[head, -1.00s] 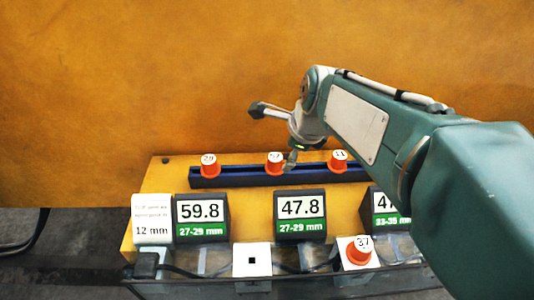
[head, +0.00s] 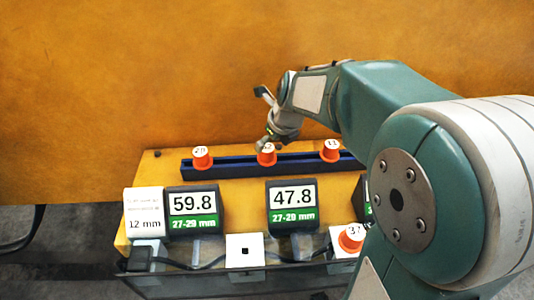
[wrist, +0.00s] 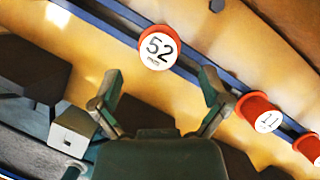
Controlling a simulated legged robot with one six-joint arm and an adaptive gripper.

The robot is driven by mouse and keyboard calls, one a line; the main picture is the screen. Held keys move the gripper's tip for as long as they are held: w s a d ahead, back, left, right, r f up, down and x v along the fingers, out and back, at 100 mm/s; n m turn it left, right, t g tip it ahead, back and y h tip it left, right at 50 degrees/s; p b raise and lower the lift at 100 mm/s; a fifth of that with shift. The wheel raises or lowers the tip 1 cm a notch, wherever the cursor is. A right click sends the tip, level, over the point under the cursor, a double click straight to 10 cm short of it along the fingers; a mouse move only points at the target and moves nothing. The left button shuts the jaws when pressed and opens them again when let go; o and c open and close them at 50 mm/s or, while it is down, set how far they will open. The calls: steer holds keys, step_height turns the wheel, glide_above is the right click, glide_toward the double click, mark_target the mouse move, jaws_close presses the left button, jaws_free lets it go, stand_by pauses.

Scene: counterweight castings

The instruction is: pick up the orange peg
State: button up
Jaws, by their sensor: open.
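Three orange pegs with white numbered tops stand in a dark blue rail (head: 235,169): a left peg (head: 202,157), a middle peg (head: 267,154) and a right peg (head: 331,151). A fourth orange peg, marked 37 (head: 352,238), stands on a white block at the front right. My gripper (head: 264,118) is open and empty, above and behind the middle peg in the head view. In the wrist view, a peg marked 52 (wrist: 159,47) lies just beyond the gap between my open fingertips (wrist: 160,76). A peg marked 11 (wrist: 258,112) is right of the fingers, and another peg (wrist: 310,147) is cut by the edge.
Two displays read 59.8 (head: 194,209) and 47.8 (head: 293,206), in front of the rail. A white card (head: 143,213) stands at left. An empty white block with a square hole (head: 245,249) is at front. My arm hides the right end.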

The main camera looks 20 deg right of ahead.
mark_target(267, 147)
steer(key=x, duration=0.4)
steer(key=shift+w+a+f, duration=0.2)
steer(key=shift+f, duration=0.05)
steer(key=shift+d, duration=0.1)
steer(key=c, duration=1.2)
steer(key=shift+c, duration=0.2)
steer(key=shift+r, duration=0.35)
steer(key=v, duration=0.3)
steer(key=shift+w+r, duration=0.25)
steer(key=shift+w, duration=0.05)
steer(key=s+d+r, duration=0.9)
steer(key=d, duration=0.1)
